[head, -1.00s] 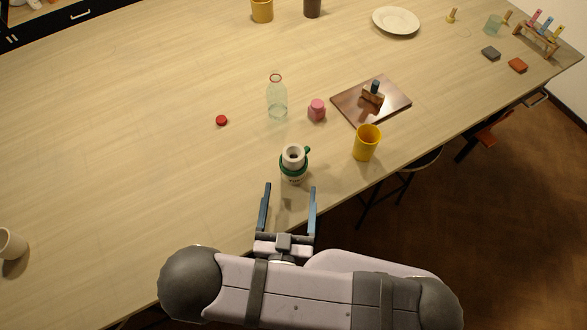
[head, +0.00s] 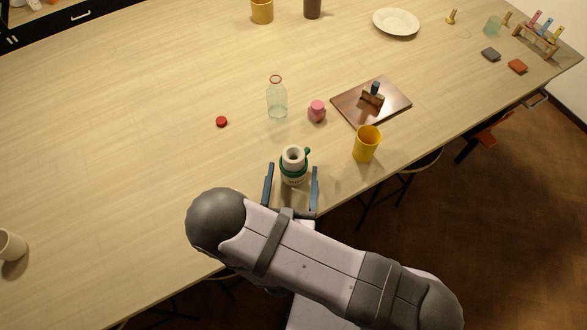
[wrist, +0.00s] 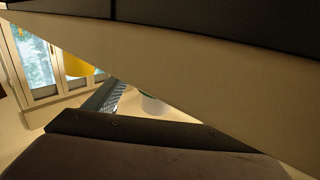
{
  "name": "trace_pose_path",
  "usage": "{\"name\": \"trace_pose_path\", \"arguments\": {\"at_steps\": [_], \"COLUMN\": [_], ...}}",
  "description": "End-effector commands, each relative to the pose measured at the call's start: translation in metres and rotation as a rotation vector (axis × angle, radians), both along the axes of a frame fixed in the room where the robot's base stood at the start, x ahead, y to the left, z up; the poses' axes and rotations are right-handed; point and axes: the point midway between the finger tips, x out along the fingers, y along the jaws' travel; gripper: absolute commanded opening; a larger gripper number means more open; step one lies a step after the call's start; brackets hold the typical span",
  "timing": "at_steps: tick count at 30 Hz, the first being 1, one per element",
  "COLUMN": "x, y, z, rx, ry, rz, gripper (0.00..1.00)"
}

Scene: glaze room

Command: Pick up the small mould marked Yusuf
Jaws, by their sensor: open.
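A small white mould (head: 293,157) with a round hole in its top and a green band with a side knob stands upright near the table's front edge. Dark marks low on its side are too small to read. My gripper (head: 291,170) is open, its two blue fingers on either side of the mould in the head view. I see no finger clearly touching it. In the wrist view, a pale piece with a green edge (wrist: 152,105), likely the mould, shows beyond one finger; most of it is hidden.
A yellow cup (head: 367,143) stands close to the right. A pink jar (head: 317,111), a clear bottle (head: 277,97) and a brown board (head: 345,103) bearing a small block are behind. A red cap (head: 221,122) lies left. The table's left side is mostly clear.

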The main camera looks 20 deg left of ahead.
Motion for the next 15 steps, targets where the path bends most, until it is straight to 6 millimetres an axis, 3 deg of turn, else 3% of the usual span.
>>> {"name": "trace_pose_path", "arguments": {"at_steps": [12,13,15], "x": [0.0103,0.0103,0.0102], "y": [0.0017,0.0017,0.0016], "z": [0.0002,0.0002,0.0002], "rx": [0.001,0.001,0.001], "ry": [0.000,0.000,0.000], "rz": [0.000,0.000,0.000], "gripper": [0.76,0.74,0.57]}}
